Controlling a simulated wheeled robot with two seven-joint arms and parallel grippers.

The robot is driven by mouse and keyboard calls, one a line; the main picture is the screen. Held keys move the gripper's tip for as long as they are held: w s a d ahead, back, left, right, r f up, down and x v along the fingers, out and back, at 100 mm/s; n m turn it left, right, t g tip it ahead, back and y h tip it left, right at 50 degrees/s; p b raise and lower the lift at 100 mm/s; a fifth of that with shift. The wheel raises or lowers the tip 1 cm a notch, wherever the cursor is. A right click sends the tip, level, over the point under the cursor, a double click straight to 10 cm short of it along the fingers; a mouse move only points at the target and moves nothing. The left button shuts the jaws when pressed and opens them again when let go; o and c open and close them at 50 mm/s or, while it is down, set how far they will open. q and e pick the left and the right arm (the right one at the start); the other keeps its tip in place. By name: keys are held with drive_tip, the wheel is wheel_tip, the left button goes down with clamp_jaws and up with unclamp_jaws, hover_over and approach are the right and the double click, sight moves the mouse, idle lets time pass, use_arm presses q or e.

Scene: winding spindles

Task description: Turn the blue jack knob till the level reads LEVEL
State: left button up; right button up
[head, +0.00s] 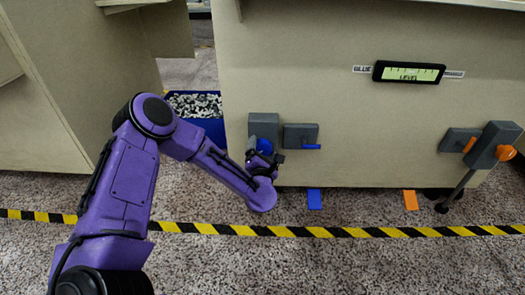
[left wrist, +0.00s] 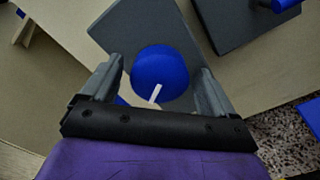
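The blue jack knob (head: 264,145) sits on a grey block (head: 263,124) low on the beige cabinet's front. In the left wrist view the knob (left wrist: 160,72) is a round blue dome with a white mark pointing toward the lower edge. My left gripper (head: 262,157) is at the knob, its fingers on either side with a visible gap to each. It is open, and the fingertips (left wrist: 157,84) partly flank the knob without clearly touching. The level display (head: 408,73) is lit green and shows the word LEVEL under a scale. My right gripper is not in view.
An orange knob (head: 505,152) with a grey block is at the far right. Blue (head: 314,199) and orange (head: 410,200) markers lie below the cabinet. A blue bin (head: 203,128) stands behind my arm.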

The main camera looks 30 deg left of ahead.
use_arm(q)
drive_tip(key=shift+s+d, duration=0.2)
drive_tip(key=shift+s, duration=0.05)
drive_tip(key=p+v, duration=0.3)
drive_tip(key=v, duration=0.7)
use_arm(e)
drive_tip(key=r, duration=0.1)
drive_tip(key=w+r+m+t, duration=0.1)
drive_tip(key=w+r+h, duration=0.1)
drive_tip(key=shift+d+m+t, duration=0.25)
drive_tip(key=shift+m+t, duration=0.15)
